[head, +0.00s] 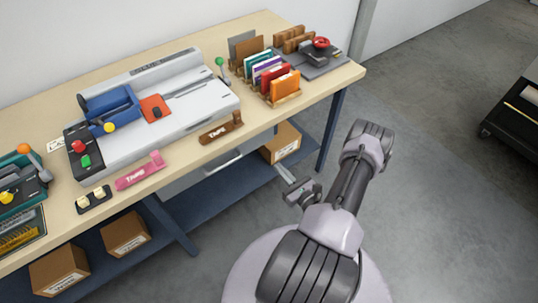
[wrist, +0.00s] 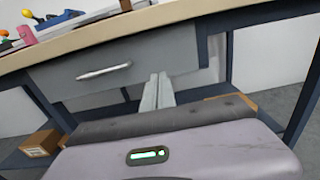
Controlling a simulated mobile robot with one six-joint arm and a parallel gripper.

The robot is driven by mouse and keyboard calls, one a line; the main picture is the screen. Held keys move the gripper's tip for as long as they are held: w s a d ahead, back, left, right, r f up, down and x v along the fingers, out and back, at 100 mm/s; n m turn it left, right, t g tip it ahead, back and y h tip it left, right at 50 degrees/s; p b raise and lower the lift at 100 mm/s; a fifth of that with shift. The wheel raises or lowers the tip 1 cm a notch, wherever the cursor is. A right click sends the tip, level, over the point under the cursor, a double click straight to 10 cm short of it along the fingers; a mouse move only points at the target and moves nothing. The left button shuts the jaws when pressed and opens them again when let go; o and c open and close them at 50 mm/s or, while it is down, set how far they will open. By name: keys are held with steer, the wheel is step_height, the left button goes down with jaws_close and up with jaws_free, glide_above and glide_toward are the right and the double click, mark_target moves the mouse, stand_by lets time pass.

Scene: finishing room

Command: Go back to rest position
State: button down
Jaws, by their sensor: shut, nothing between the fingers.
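My gripper (head: 285,173) is in front of the workbench, below the level of its top and off its front edge. Its two grey fingers are together with nothing between them, and they also show in the wrist view (wrist: 157,92) pointing toward the bench's underside. In the wrist view a grey drawer (wrist: 120,70) with a bar handle faces the fingers, and it looks shut. My arm is folded over my base at the lower middle of the head view.
The wooden workbench (head: 205,160) holds a grey machine (head: 200,110), a pink clamp-like piece (head: 140,171), a brown piece (head: 221,128) and a rack of coloured folders (head: 283,86). Cardboard boxes (head: 125,234) sit on the blue lower shelf. A black cart (head: 515,125) stands right. Floor between is clear.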

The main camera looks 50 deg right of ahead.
steer(key=w+a+r+n+g+y, duration=0.1)
steer(key=w+a+r+n+y, duration=0.4)
steer(key=r+y, duration=0.15)
steer(key=w+a+r+n+y, duration=0.4)
steer(key=r+n+y, duration=0.1)
steer(key=r, duration=0.3)
steer(key=a+r+n+g+y, duration=0.5)
steer(key=a+r+n+g, duration=0.5)
steer(key=a, duration=0.5)
steer(key=s+a+r+n+h, duration=1)
steer(key=s+a+r+n, duration=0.1)
steer(key=s+r+n, duration=0.3)
steer(key=shift+s+r+g, duration=0.35)
steer(key=shift+g, duration=0.05)
steer(key=shift+h, duration=0.25)
